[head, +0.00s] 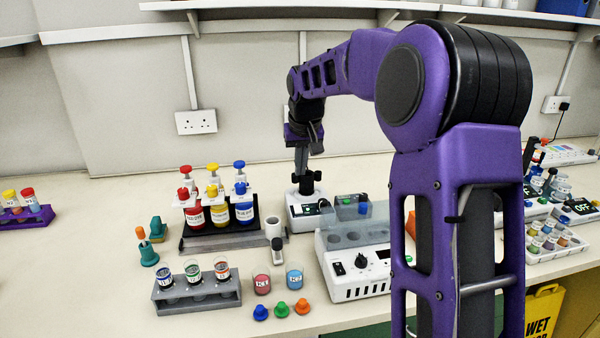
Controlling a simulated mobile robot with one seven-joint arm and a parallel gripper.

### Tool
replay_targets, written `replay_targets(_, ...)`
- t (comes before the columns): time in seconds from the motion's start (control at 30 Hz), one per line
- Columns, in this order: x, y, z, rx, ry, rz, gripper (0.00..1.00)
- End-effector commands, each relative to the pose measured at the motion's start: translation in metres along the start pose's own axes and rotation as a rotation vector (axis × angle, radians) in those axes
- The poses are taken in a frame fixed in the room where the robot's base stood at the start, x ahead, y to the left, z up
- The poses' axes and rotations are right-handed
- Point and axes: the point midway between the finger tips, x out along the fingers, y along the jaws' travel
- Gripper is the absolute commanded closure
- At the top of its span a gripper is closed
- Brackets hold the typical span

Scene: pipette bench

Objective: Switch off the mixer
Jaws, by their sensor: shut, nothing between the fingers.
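The mixer (299,224) appears to be the small white unit with a dark top, at the middle of the bench in the head view. Its front has a small dark panel with a green mark, and a dark control sits beside it. My gripper (302,172) points down right at the mixer's top, shut and empty. The fingertips and the mixer's dark upper parts overlap in the picture, so I cannot tell whether they touch.
A white heater block (362,288) with a knob and switch stands in front right of the mixer. A rack of red, yellow and blue bottles (220,212) is at left. Tubes in a grey rack (197,298) and small cups stand in front.

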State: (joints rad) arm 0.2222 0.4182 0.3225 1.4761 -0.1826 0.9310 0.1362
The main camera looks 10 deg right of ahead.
Motion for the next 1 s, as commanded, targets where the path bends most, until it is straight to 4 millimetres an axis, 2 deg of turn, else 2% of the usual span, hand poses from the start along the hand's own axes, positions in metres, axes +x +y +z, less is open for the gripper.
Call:
replay_targets(0.27, 0.001, 0.000, 0.000, 0.000, 0.000, 0.000, 1.00)
replay_targets(0.5, 0.010, 0.003, -0.005, 0.004, -0.003, 0.004, 1.00)
replay_targets(1.0, 0.000, 0.005, -0.015, 0.000, -0.001, 0.000, 1.00)
